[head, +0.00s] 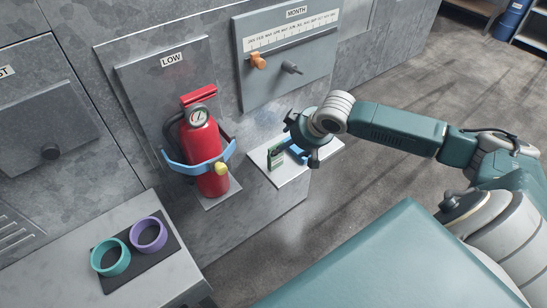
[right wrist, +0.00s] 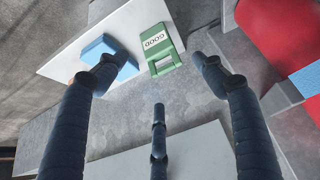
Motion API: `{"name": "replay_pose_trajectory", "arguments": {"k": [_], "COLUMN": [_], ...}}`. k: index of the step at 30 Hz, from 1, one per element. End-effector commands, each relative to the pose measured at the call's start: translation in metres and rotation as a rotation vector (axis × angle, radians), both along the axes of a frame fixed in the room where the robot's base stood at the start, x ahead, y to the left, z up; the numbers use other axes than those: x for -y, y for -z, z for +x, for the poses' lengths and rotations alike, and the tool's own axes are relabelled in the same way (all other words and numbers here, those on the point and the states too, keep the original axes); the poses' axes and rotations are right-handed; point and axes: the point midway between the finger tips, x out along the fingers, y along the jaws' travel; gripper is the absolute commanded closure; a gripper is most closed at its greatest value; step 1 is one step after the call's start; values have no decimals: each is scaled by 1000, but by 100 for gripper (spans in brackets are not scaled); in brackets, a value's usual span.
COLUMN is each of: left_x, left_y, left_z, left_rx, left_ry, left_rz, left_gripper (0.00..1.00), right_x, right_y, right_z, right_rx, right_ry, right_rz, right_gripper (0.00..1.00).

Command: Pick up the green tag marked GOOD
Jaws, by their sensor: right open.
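The green tag marked GOOD (right wrist: 161,63) lies on a small white shelf (right wrist: 84,45) in the right wrist view. It also shows in the head view (head: 276,157), partly covered by my right gripper (head: 299,143). The right gripper's dark fingers also show in the right wrist view (right wrist: 158,68). They are spread open and empty, with the tag framed between the left and right fingertips. A third finger points up from below. No finger clearly touches the tag. My left gripper is out of view.
A blue block (right wrist: 105,50) lies beside the tag, close to the left fingertip. A red fire extinguisher (head: 205,155) in a blue clamp stands left of the shelf. The MONTH panel (head: 290,75) with pegs is above.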

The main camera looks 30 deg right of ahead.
Motion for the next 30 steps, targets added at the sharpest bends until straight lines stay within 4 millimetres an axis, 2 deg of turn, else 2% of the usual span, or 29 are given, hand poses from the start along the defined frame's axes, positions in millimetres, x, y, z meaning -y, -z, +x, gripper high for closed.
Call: {"name": "replay_pose_trajectory", "arguments": {"k": [6,14,21,25,30], "left_x": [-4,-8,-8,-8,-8], "left_y": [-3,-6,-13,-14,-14], "left_z": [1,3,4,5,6], "left_rx": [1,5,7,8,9], "left_ry": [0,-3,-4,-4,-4], "left_rz": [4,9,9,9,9], "left_gripper": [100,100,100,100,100], "right_x": [-3,-4,-3,-4,-3], "right_y": [29,48,77,86,88], "right_z": [19,31,49,54,54], "right_rx": [1,0,0,0,0], "right_ry": [2,0,1,-2,-3], "right_rz": [6,4,3,1,1], "right_gripper": [31,31,31,31,31]}}
